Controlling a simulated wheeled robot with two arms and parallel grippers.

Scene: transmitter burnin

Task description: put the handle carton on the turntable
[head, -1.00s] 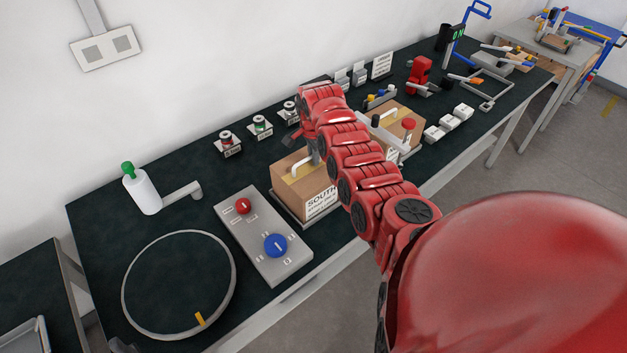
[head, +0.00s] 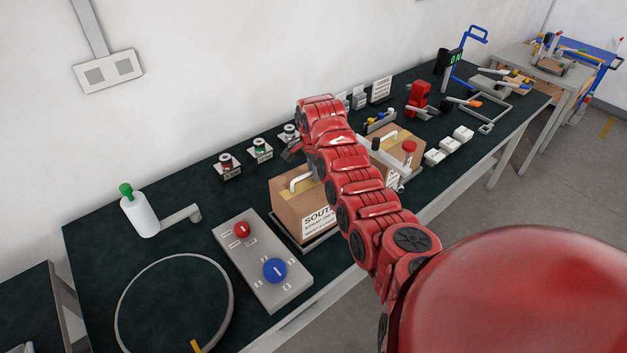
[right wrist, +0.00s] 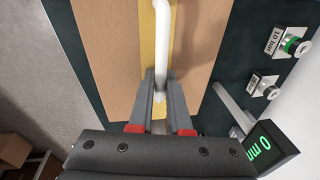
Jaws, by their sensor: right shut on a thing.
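The handle carton (head: 287,208) is a brown box with yellow tape, a white handle (head: 300,181) and a label starting "SOUTH". It is over a thin grey plate (head: 303,252) in mid-table; whether it touches the plate is unclear. My right gripper (right wrist: 160,80) is shut on the white handle; my right arm hides the carton's right part in the head view. The carton also fills much of the right wrist view (right wrist: 107,50). The turntable appears to be the dark disc with a pale ring (head: 175,305) at the table's front left. My left gripper is out of view.
A grey control panel (head: 257,255) with red and blue knobs lies between carton and ring. A white bottle-like post with a green top (head: 140,213) stands behind the ring. Several small buttons (head: 260,150) line the back. Another carton (head: 405,140) stands to the right.

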